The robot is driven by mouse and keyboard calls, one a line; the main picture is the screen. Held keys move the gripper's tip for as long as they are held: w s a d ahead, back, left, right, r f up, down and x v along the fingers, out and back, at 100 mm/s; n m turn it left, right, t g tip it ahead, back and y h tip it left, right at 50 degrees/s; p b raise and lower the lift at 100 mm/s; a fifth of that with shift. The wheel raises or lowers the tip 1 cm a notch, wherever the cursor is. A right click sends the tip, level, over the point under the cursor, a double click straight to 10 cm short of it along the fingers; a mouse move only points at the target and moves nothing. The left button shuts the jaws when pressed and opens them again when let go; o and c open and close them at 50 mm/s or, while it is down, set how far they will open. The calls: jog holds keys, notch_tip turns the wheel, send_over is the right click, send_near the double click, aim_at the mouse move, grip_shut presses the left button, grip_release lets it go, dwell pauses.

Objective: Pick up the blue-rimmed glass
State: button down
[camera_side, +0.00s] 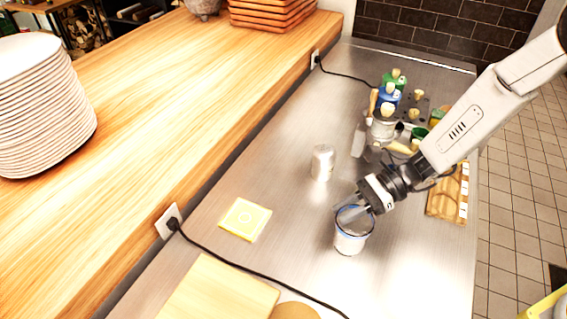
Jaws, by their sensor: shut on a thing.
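The blue-rimmed glass (349,243) is upright at the lower middle of the metal counter, with a blue band around its top. My gripper (359,211) comes down from the upper right and is shut on the glass at its rim. The fingertips are small in the view and partly hidden by the rim. I cannot tell whether the base of the glass touches the counter.
A silver can (322,162) stands behind the glass. A yellow square (245,219) and a wooden board (217,292) lie to the left. A black cable (262,271) crosses the front. Bottles (389,96) crowd the back right, near a wooden tray (446,205).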

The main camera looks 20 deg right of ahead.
notch_tip(320, 180, up, 10)
dwell(1.0)
dwell(0.5)
